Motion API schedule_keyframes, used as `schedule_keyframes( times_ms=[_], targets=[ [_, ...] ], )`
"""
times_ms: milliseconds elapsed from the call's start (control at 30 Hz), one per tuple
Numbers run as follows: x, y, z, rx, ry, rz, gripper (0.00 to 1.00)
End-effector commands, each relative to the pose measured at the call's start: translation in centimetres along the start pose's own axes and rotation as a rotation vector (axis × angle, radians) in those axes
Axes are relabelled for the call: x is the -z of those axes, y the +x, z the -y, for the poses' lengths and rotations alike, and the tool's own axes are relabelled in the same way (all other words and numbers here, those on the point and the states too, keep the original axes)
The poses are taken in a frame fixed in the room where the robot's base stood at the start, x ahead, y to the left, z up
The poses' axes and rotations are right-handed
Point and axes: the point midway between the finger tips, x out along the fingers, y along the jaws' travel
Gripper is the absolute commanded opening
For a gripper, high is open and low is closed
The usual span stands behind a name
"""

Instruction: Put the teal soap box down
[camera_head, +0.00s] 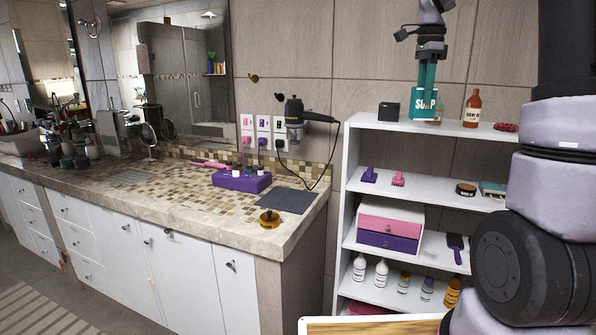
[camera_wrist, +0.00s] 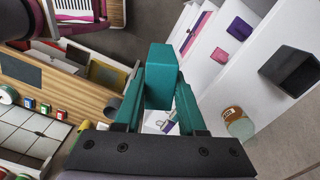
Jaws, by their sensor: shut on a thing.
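The teal soap box (camera_head: 424,104), marked SOAP, is upright at the top of the white shelf unit (camera_head: 362,121) in the head view. My gripper (camera_head: 427,84) comes down from above and is shut on its upper part. In the wrist view the teal soap box (camera_wrist: 160,72) sits between the teal fingers of my gripper (camera_wrist: 158,104). Its underside is hidden, so I cannot tell whether it touches the top board.
On the top board are a black box (camera_head: 389,111) to the left, a brown bottle (camera_head: 473,108) and a dark red item (camera_head: 506,127) to the right. An amber jar (camera_wrist: 237,123) stands close by. Lower shelves hold drawers (camera_head: 390,232) and several bottles.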

Motion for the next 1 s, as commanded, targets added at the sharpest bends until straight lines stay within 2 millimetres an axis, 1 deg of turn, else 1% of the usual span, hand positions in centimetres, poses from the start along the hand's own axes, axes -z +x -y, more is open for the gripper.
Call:
schedule_keyframes(
  times_ms=[33,167,267,300,367,400,467,500,700,800,833,900,1000],
  targets=[
    [0.0,1.1,0.6,-0.005,-0.044,0.000,0.00],
    [-0.2,4.0,2.2,-0.006,-0.195,0.001,0.00],
    [-0.3,7.2,3.9,-0.007,-0.352,0.002,0.00],
    [-0.4,8.8,4.6,-0.008,-0.430,0.003,0.00],
    [-0.7,11.4,5.7,-0.009,-0.552,0.005,0.00],
    [-0.8,13.2,6.3,-0.009,-0.634,0.005,0.00],
    [-1.2,15.7,7.2,-0.007,-0.757,0.005,0.00],
    [-1.4,17.4,7.7,-0.007,-0.837,0.006,0.00],
    [-2.7,25.7,9.5,-0.005,-1.218,0.006,0.00],
    [-3.4,28.9,10.0,-0.002,-1.366,0.005,0.00],
    [-3.5,29.7,10.0,-0.002,-1.402,0.005,0.00],
    [-3.9,31.2,10.2,-0.001,-1.473,0.004,0.00],
    [-4.2,32.6,10.2,0.000,-1.539,0.002,0.00]
  ],
)
